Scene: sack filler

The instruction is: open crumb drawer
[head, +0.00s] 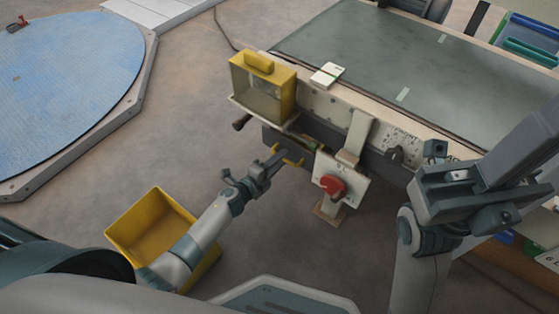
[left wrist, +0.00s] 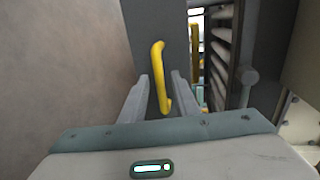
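The crumb drawer has a dark grey front (left wrist: 150,28) with a yellow bar handle (left wrist: 158,78), which stands nearly upright in the left wrist view. In the head view the handle (head: 289,156) shows low on the machine, under the yellow hopper. My left gripper (head: 272,160) is at the handle. In the left wrist view its two fingers (left wrist: 160,92) are apart, with the handle's lower end between them and a gap visible on the left. The drawer looks shut, but its edges are mostly hidden. My right gripper (head: 438,160) is away at the right; its fingertips are unclear.
A yellow hopper box (head: 263,84) sits above the drawer area. A red knob (head: 332,187) on a white plate is close to the right of my left gripper. A yellow bin (head: 150,228) stands on the floor beneath my left arm. Open floor lies left of the machine.

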